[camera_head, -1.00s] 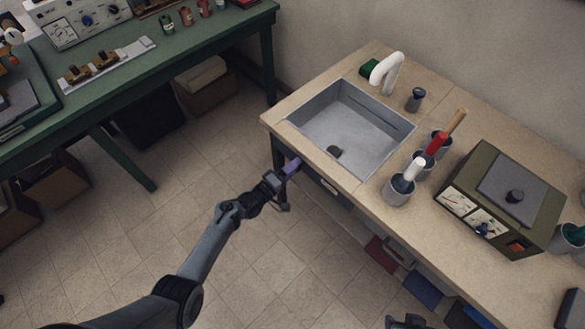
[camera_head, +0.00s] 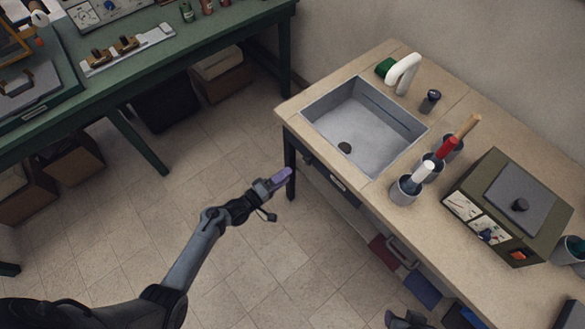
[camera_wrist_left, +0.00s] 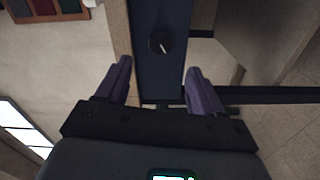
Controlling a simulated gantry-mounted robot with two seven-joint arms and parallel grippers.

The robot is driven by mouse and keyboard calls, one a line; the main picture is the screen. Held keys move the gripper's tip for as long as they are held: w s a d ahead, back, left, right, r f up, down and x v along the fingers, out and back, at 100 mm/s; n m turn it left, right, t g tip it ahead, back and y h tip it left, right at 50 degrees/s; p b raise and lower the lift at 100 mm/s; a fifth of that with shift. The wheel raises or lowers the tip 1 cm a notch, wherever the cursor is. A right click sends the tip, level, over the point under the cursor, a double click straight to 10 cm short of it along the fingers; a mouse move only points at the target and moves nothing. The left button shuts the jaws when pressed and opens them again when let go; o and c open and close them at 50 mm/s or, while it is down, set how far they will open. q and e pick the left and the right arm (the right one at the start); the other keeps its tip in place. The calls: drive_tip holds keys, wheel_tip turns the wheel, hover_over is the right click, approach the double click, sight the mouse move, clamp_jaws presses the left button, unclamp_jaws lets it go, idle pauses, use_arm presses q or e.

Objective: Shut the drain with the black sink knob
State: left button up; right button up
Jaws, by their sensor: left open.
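A round black knob (camera_wrist_left: 161,43) with a white pointer line sits on a dark blue front panel in the left wrist view. The sink (camera_head: 316,112) is a grey basin set in the bench top, with a dark drain (camera_head: 345,147) in its floor. My left gripper (camera_head: 283,176) is open and empty, below the bench top by its front left leg. In the wrist view its purple fingers (camera_wrist_left: 160,88) stand apart, with the knob beyond the gap between them and not touched. Part of my right gripper (camera_head: 404,321) shows at the bottom edge; its jaws are unclear.
A white faucet (camera_head: 404,70) and a dark cylinder (camera_head: 431,100) stand behind the sink. Cups with handled tools (camera_head: 405,189) and an olive box (camera_head: 510,205) are to its right. A green bench (camera_head: 150,62) stands at the left. The tiled floor between is clear.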

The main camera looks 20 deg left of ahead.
use_arm(q)
drive_tip(key=shift+v, duration=0.85)
